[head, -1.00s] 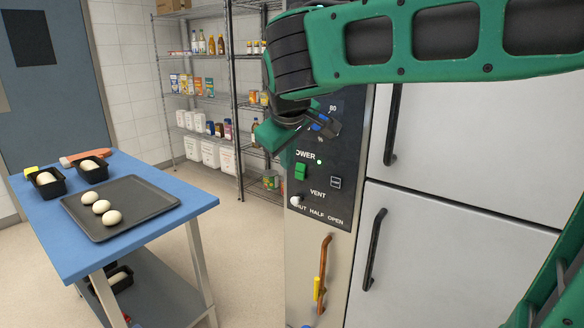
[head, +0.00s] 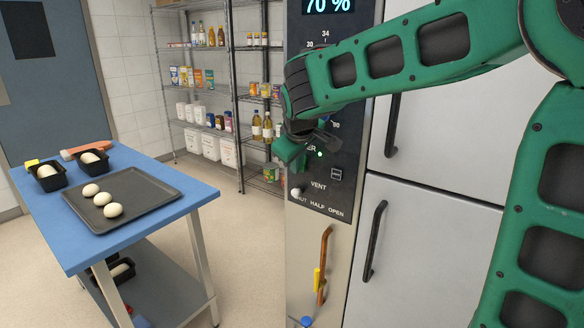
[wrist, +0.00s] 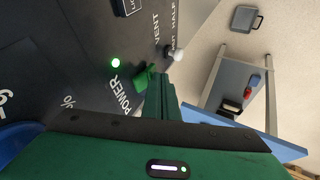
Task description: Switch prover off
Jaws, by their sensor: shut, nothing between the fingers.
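The prover's dark control panel (head: 340,120) is in the middle of the head view. Its green power switch (wrist: 142,80) shows in the wrist view beside the POWER label; in the head view my arm's end hides it. The small power lamp (head: 320,154) glows green, and it is also lit in the wrist view (wrist: 115,63). My gripper (head: 289,152) is at the panel, shut and empty. In the wrist view its green fingers (wrist: 163,93) reach right beside the switch; I cannot tell whether they touch it.
A white vent knob (head: 296,193) sits just below the switch area. A copper-coloured handle (head: 325,255) is lower on the prover, with white doors (head: 440,215) to its right. A blue table (head: 150,245) with a dough tray (head: 150,190) stands left, with clear floor between.

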